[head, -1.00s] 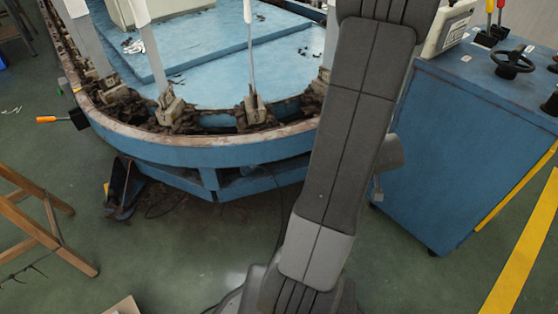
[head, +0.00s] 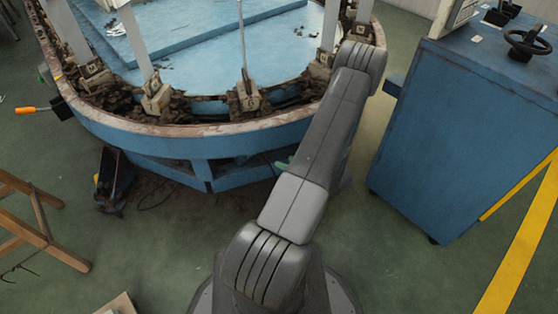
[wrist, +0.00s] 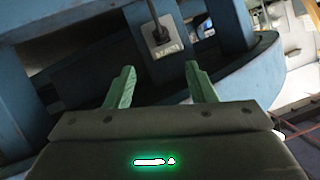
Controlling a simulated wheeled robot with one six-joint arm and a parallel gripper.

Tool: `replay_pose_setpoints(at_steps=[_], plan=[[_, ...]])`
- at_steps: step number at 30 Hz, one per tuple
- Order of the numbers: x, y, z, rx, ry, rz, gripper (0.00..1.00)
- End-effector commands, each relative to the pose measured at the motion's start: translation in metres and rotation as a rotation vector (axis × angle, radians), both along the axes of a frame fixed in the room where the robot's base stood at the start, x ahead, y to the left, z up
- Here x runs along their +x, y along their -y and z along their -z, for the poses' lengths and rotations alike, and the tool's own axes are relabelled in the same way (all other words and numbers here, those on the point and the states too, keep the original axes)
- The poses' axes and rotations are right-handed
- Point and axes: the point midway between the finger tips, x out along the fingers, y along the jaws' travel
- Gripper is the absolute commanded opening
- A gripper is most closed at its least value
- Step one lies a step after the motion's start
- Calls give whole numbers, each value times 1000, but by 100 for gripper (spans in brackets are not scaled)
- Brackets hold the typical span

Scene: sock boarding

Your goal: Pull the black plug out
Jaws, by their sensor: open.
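In the wrist view, a black plug (wrist: 161,35) on a dark cord sits at a small grey plate (wrist: 163,48) with dark lettering, among blue machine parts. My gripper (wrist: 157,70) is open, its two green fingers apart and empty. The plate and plug show just beyond the fingertips, between them in the picture; I see no contact. In the head view, my gripper is mostly hidden behind my arm, with only a bit of green finger (head: 283,164) showing by the blue machine's lower edge. I cannot make out the plug there.
The round blue machine (head: 230,140) fills the middle. A blue cabinet (head: 450,130) with a handwheel (head: 527,43) stands right, beside a yellow floor line (head: 520,245). An orange-handled lever (head: 27,110) juts out left. A wooden frame (head: 35,225) stands lower left. Some green floor is clear.

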Motion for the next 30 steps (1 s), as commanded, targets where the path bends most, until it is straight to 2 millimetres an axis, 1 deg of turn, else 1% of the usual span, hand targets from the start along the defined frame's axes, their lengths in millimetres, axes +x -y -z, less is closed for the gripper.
replay_pose_setpoints(at_steps=[4,8,24,30], plan=[[4,-5,4,12,5,-5,51],[13,-16,11,10,5,-7,51],[77,-75,45,8,4,-6,51],[90,-87,51,9,4,-4,51]])
